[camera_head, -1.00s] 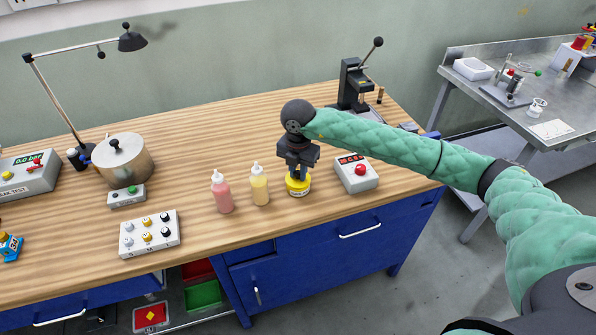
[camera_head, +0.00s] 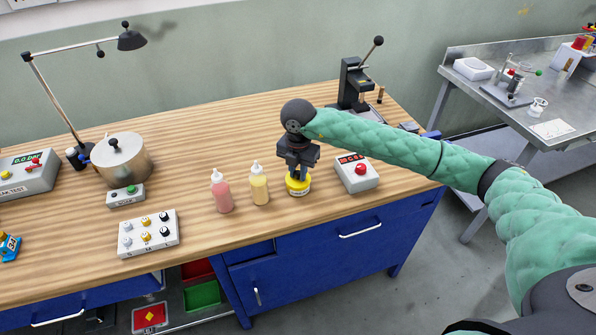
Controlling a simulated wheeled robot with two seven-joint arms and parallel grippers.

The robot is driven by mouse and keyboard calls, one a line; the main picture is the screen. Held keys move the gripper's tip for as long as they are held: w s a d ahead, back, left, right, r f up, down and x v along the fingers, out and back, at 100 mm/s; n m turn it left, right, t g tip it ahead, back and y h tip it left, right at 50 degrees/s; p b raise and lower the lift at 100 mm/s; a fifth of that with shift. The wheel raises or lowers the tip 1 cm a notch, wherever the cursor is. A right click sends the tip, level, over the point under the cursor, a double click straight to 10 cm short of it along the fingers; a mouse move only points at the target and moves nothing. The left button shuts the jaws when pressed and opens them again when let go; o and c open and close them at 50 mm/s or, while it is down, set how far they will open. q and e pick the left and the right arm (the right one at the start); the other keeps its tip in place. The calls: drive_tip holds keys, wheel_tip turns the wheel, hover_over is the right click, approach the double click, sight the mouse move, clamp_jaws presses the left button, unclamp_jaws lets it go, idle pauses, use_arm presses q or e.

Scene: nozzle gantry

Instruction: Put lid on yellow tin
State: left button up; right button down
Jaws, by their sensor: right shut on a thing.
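The yellow tin (camera_head: 298,188) stands upright on the wooden workbench near its front edge, with a pale label on its side. My right gripper (camera_head: 298,170) points down over the tin and is shut on what looks like the yellow lid, right at the tin's top. The jaws hide most of the lid, and I cannot tell whether it is fully seated on the rim. My left gripper is not in view.
A yellow bottle (camera_head: 259,184) and a red bottle (camera_head: 221,192) stand just left of the tin. A box with a red button (camera_head: 357,173) is close on the right. A lever press (camera_head: 355,82) stands behind. The bench (camera_head: 220,130) is clear behind the bottles.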

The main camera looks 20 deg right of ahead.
drive_tip(key=shift+b, duration=0.3)
idle(0.4)
idle(0.3)
drive_tip(key=c, duration=0.7)
unclamp_jaws()
drive_tip(key=shift+r, duration=0.15)
drive_tip(key=shift+r+p, duration=1.1)
drive_tip(key=shift+r, duration=2.25)
clamp_jaws()
